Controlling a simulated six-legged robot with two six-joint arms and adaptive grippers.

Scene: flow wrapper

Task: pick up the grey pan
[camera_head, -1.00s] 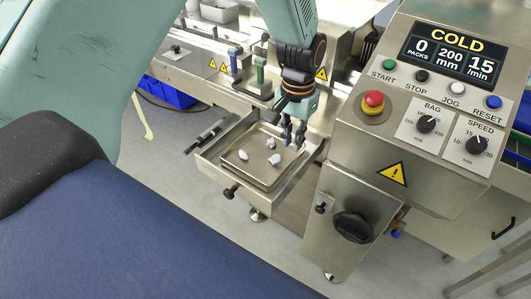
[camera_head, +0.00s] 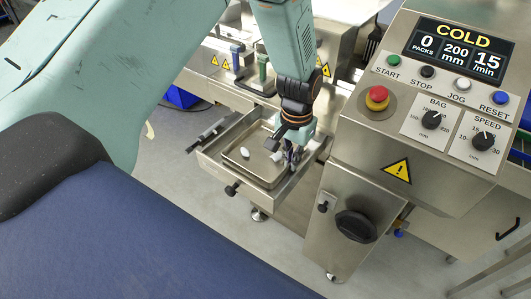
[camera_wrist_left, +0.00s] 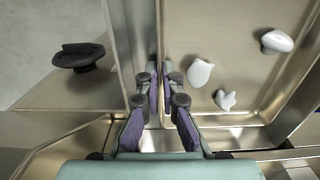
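The grey pan (camera_head: 262,178) is a shallow metal tray lying in the pulled-out drawer (camera_head: 292,190). A few small whitish lumps (camera_head: 244,152) lie in it. In the left wrist view the pan (camera_wrist_left: 222,35) fills the right side, with three white lumps (camera_wrist_left: 200,72) on its floor. My left gripper (camera_head: 293,155) reaches down at the pan's right side. In the wrist view my left gripper (camera_wrist_left: 160,75) has one finger on each side of the pan's rim, close to it. Whether they press on it cannot be told. My right gripper is not in view.
The control box (camera_head: 440,100) with buttons and knobs stands right of the drawer. A black knob (camera_wrist_left: 80,55) shows left in the wrist view.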

